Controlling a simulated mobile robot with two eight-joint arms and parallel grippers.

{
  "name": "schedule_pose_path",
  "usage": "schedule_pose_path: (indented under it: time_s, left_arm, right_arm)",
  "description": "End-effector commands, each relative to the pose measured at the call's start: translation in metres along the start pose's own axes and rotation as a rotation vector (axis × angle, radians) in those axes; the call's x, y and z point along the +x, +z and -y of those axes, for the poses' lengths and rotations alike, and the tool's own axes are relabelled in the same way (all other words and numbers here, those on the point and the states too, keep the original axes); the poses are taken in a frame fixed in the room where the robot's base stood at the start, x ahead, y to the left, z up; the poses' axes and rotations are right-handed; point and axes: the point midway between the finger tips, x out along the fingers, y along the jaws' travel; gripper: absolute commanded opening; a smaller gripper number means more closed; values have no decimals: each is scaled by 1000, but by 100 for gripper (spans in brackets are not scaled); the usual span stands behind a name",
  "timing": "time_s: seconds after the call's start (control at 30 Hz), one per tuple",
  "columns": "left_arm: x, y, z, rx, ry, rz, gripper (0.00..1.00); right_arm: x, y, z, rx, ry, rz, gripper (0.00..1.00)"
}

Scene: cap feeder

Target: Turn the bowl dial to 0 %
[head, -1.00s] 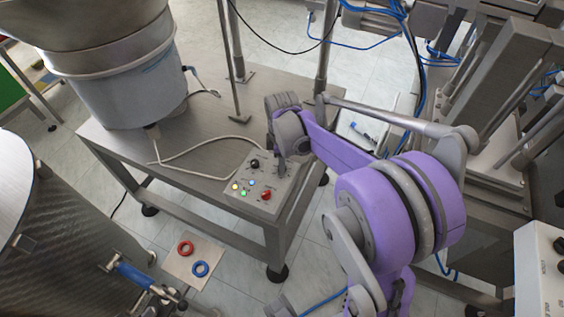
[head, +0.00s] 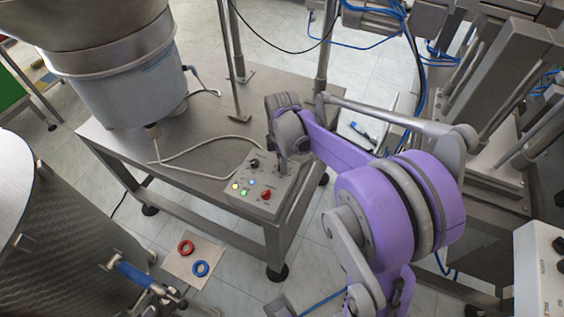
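The grey control box (head: 258,196) sits at the near right corner of the steel table. Its top carries a black dial (head: 254,163), lit yellow, green and blue buttons, and a red button (head: 266,195). My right gripper (head: 282,170) points down at the back right part of the box's top, right of the black dial. Its wrist hides that part, so any dial under it is covered. The fingertips are small and partly hidden; I cannot tell whether they are open or touching the box. The dial markings are too small to read. My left gripper is out of view.
The bowl feeder (head: 118,75) stands on the left of the steel table (head: 205,150). A pale cable runs from it towards the box. Machinery stands on the right.

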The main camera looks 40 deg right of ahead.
Motion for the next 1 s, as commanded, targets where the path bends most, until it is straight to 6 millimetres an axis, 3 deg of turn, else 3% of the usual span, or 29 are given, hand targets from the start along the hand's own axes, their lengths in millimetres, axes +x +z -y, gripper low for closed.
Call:
schedule_pose_path:
  time_s: [0.03, 0.1, 0.13, 0.47, 1.0]
  left_arm:
    - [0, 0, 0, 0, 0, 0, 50]
    - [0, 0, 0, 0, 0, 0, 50]
    - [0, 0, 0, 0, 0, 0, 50]
    - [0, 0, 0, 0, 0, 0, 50]
    - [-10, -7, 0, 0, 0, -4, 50]
  right_arm:
    - [0, 0, 0, 0, 0, 0, 49]
    - [0, 0, 0, 1, -1, 0, 62]
    - [0, 0, 0, 1, -1, 0, 63]
    - [-4, 0, 0, 1, -1, 0, 63]
    - [-96, 0, 0, 2, -1, 0, 63]
